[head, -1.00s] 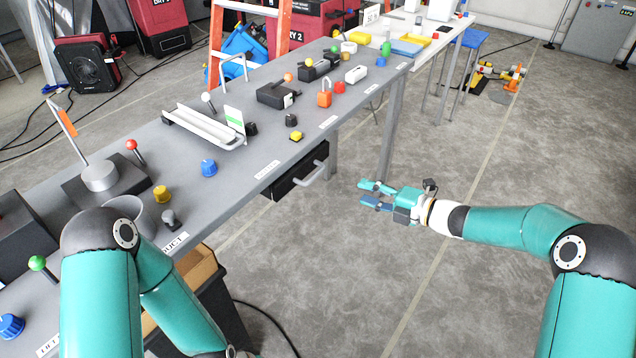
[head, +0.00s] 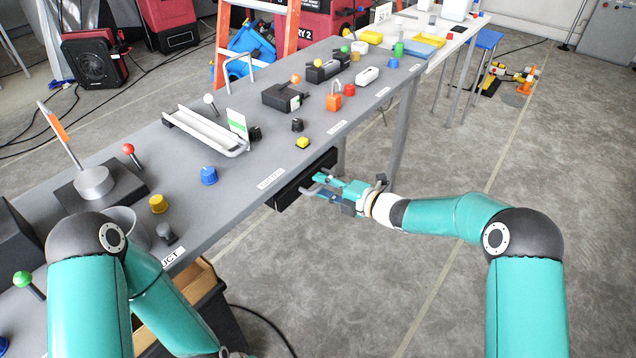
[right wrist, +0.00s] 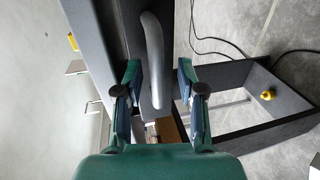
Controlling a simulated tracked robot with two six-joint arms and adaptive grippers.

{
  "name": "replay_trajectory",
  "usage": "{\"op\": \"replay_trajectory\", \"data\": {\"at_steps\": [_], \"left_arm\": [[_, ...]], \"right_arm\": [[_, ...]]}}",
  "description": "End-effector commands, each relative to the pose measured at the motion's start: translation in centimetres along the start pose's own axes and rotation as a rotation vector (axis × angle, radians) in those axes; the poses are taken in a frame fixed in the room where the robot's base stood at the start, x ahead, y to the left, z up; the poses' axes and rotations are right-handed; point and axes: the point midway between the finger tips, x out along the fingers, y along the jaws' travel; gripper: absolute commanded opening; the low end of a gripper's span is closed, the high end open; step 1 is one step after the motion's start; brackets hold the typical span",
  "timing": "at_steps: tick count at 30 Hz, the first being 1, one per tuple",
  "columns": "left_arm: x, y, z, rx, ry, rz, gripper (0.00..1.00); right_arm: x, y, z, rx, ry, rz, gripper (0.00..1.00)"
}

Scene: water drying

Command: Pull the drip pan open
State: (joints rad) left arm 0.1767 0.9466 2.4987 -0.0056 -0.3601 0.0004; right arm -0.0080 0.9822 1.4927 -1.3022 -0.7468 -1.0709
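The drip pan (head: 291,192) is a black drawer under the front edge of the grey table, with a grey bar handle. My right gripper (head: 320,187) is at the front of the pan, beside the handle. In the right wrist view the handle (right wrist: 152,55) runs between the two spread fingers of the right gripper (right wrist: 158,72). Gaps show on both sides of the bar, so the gripper is open and not clamped on it. The pan looks pushed in under the table. My left arm is at the lower left and its gripper is out of view.
The grey table (head: 235,190) carries a white tray (head: 203,132), a blue knob (head: 209,175), a yellow button (head: 302,142) and levers.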

Motion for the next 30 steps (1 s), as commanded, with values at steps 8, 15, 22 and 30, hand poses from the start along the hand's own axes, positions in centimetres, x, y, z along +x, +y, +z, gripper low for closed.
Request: {"op": "replay_trajectory", "data": {"at_steps": [8,15,22,30], "left_arm": [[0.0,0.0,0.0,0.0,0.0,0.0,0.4],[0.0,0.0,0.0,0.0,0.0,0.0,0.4],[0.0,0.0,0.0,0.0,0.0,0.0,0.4],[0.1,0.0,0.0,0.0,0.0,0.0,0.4]], "right_arm": [[1.0,0.2,-0.6,-0.003,0.012,0.001,0.39],[1.3,0.2,-0.9,-0.005,0.019,0.0,0.11],[1.4,0.1,-0.9,-0.004,0.021,-0.001,0.0],[1.1,0.0,-0.7,-0.004,0.02,-0.003,0.0]]}}
